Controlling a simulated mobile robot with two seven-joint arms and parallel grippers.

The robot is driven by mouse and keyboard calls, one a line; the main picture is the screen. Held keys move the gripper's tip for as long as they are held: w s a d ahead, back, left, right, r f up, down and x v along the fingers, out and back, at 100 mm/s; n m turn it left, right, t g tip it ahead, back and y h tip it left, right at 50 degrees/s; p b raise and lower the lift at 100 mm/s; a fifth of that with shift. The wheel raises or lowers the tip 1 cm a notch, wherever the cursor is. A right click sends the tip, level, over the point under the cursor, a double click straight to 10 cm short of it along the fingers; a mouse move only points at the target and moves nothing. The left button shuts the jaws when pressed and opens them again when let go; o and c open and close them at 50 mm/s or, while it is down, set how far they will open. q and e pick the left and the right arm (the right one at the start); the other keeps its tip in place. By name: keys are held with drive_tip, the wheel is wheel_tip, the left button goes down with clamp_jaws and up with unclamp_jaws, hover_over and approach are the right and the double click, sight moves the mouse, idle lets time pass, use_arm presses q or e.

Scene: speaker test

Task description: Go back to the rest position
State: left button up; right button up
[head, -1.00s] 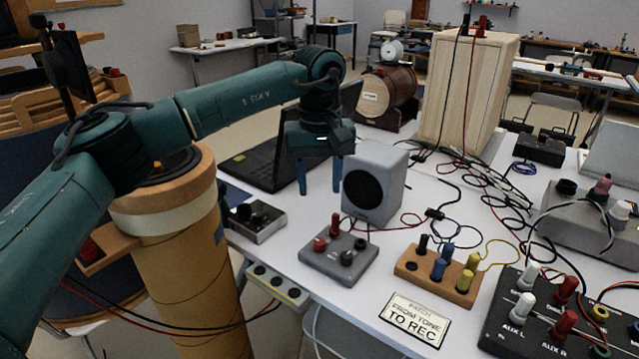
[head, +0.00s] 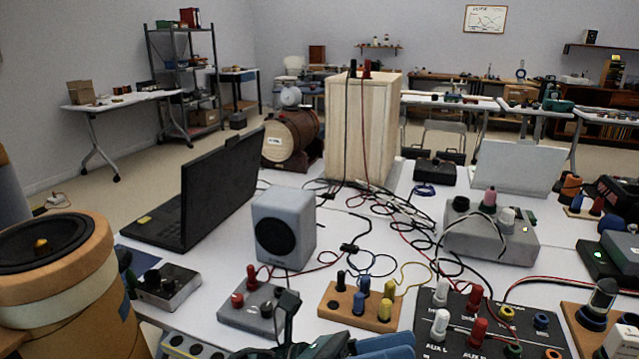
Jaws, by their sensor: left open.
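My left gripper (head: 372,346) shows at the bottom edge of the head view, cut off by the frame. Its blue fingers point to the right, and a dark teal part of it stands up to their left. It is open, and I see nothing held in it. It appears in front of the table's near edge, below the wooden block with coloured posts (head: 358,305) and left of the black AUX box (head: 455,325). Most of my left arm is out of the picture. My right gripper is not in view.
A grey speaker (head: 284,230), a laptop (head: 195,195), a grey terminal box (head: 256,306) and a tall wooden box (head: 362,125) stand on the white table. Loose cables lie between them. A cardboard tube with a speaker cone (head: 70,285) stands at the left.

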use_arm(q)
drive_tip(key=w+a+f+n+t+y, duration=0.15)
drive_tip(key=a+n+t+y, duration=0.35)
drive_tip(key=n+t, duration=0.7)
drive_tip(key=w+a+f+n+t+y, duration=0.1)
drive_tip(key=a+f+n+t+y, duration=0.45)
drive_tip(key=n, duration=1.15)
drive_tip(key=s+a+f+n+g+y+p, duration=0.5)
drive_tip(key=s+a+n+y+p, duration=0.3)
drive_tip(key=a+n+p, duration=0.4)
drive_tip(key=n+p, duration=0.3)
drive_tip(key=p, duration=0.3)
drive_tip(key=shift+f+y, duration=0.2)
drive_tip(key=shift+y, duration=0.15)
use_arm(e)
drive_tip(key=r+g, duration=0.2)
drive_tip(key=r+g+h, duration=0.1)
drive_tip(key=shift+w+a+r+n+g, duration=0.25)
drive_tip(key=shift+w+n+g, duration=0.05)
